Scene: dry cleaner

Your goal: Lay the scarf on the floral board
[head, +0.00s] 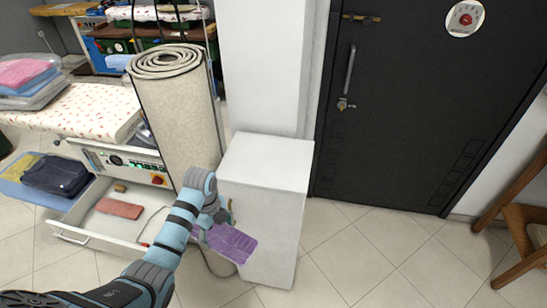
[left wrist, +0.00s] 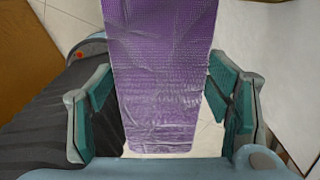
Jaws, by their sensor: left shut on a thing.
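The scarf (head: 230,242) is purple and hangs flat from my left gripper (head: 214,216), beside the white block and above the floor. In the left wrist view the scarf (left wrist: 160,80) lies between the two fingers of the left gripper (left wrist: 163,100), which is shut on it. The floral board (head: 75,110), pale with a small reddish pattern, is at the left of the head view, apart from the gripper and scarf. My right gripper is not in view.
A rolled beige carpet (head: 180,110) stands between the board and the white block (head: 265,190). An open drawer (head: 100,220) holding small items juts out below the board. Bagged folded clothes (head: 28,78) lie at the far left.

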